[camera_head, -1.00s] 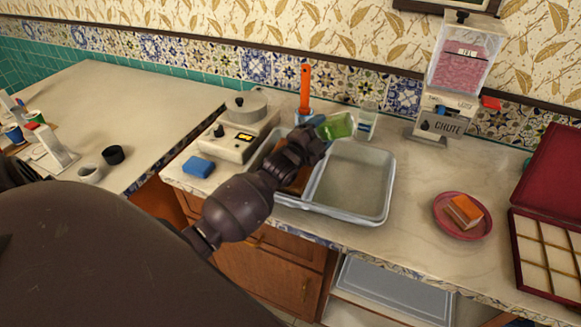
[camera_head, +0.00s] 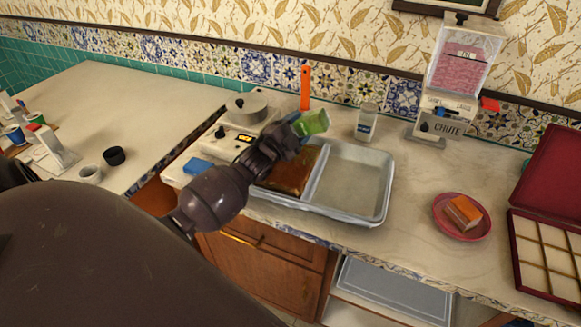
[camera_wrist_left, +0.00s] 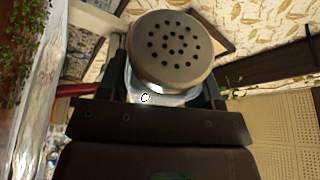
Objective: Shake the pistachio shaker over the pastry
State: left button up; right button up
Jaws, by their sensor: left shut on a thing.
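The pistachio shaker (camera_head: 313,123), a clear jar with green contents, is gripped by my left gripper (camera_head: 291,135). It lies tilted over, above the tray's back left part. In the left wrist view its grey perforated lid (camera_wrist_left: 170,48) shows between the fingers of my left gripper (camera_wrist_left: 165,98). The brown pastry (camera_head: 292,175) fills the left compartment of the metal tray (camera_head: 340,218); my wrist hides part of it. My right gripper is not in view.
A second jar (camera_head: 366,123) stands behind the tray, and an orange-handled tool (camera_head: 305,88) stands upright. A scale (camera_head: 228,140) and blue sponge (camera_head: 198,166) are at left. A pink plate (camera_head: 447,225) holds a cake piece. The tray's right compartment is empty.

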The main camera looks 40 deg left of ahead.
pick_arm(q)
jog(key=shift+a, duration=0.1)
notch_tip(320, 180, up, 2)
jog(key=shift+a+r+p, duration=0.1)
jog(key=shift+r+p, duration=0.15)
jog(key=shift+p, duration=0.8)
jog(key=shift+s+r, duration=0.1)
notch_tip(320, 180, down, 3)
jog(key=shift+b, duration=0.85)
jog(key=shift+r, duration=0.1)
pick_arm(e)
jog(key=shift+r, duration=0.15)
pick_arm(q)
notch_tip(320, 180, up, 3)
jog(key=shift+f+p, duration=0.1)
jog(key=shift+p, duration=1.1)
jog(key=shift+f, duration=0.15)
notch_tip(320, 180, down, 3)
jog(key=shift+r+b, duration=0.1)
jog(key=shift+b, duration=0.95)
jog(key=shift+r, duration=0.15)
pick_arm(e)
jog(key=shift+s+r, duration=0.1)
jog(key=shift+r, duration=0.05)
